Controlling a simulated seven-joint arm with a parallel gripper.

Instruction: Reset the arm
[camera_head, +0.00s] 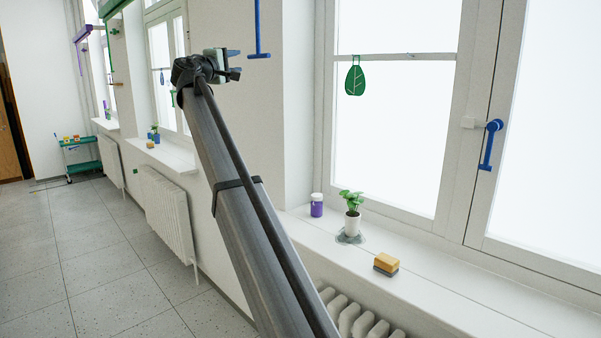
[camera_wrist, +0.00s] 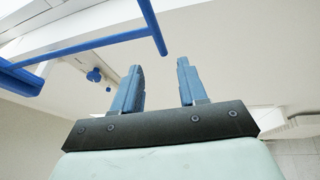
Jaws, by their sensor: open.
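My gripper (camera_head: 235,62) is at the end of my raised arm, in the upper part of the head view, in front of the wall between two windows. In the wrist view its two blue fingers (camera_wrist: 158,85) stand apart with nothing between them. The gripper is open and empty. A blue T-shaped handle (camera_head: 258,40) hangs from above, just right of the gripper in the head view. Blue bars (camera_wrist: 100,45) cross the upper left of the wrist view, apart from the fingers.
The windowsill (camera_head: 450,304) holds a purple jar (camera_head: 317,206), a potted plant (camera_head: 352,222) and a sponge (camera_head: 386,264). A green leaf ornament (camera_head: 355,78) hangs at the window, which has a blue handle (camera_head: 490,145). Radiators (camera_head: 168,215) line the wall. The tiled floor (camera_head: 75,250) at left is clear.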

